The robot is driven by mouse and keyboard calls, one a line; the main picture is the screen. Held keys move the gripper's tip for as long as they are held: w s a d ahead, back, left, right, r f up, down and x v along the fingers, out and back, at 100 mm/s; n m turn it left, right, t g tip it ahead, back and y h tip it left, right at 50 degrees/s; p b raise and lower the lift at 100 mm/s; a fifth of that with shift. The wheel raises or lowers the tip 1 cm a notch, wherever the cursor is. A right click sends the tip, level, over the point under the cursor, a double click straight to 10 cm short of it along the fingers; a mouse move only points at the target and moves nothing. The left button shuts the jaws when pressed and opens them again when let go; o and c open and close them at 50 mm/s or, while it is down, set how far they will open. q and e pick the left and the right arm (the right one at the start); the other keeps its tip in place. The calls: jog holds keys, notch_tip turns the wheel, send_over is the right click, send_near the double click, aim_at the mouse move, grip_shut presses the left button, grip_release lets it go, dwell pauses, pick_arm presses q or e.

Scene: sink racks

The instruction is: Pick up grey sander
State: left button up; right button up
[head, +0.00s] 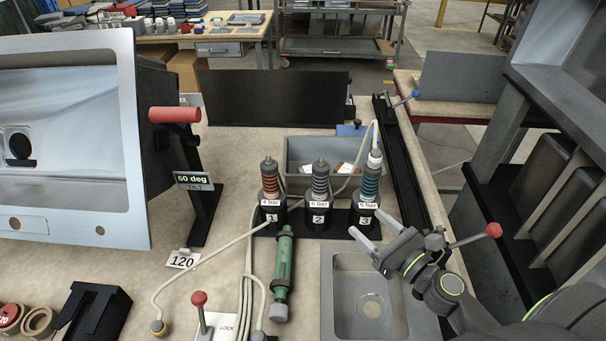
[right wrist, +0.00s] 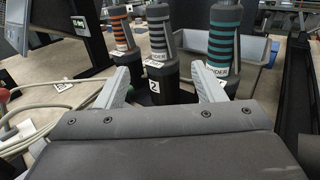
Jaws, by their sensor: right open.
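The grey sander (head: 320,183) has grey bands and stands upright in the middle slot of a black holder, behind the number 2 label. In the right wrist view the grey sander (right wrist: 160,45) shows between the two fingers, a little ahead of them. My right gripper (head: 369,227) is open and empty, in front and to the right of the grey sander, close to the number 3 slot. Its fingers also show in the right wrist view (right wrist: 160,80). My left gripper is not in view.
An orange-banded sander (head: 270,182) stands at left in slot 1 and a teal-banded one (head: 370,183) at right in slot 3. A grey bin (head: 300,155) stands behind. A green tool (head: 283,262), hoses and a sink basin (head: 345,290) lie in front.

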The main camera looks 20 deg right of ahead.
aim_at(326, 185)
jog(key=shift+w+a, duration=0.1)
jog(key=shift+w, duration=0.3)
jog(key=p+x, duration=0.5)
jog(key=x, duration=0.6)
jog(key=shift+w+r, duration=0.1)
jog(key=shift+p+x, duration=0.6)
jog(key=shift+x, duration=2.55)
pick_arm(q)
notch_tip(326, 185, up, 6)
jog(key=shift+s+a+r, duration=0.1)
pick_arm(e)
jog(key=shift+c, duration=0.4)
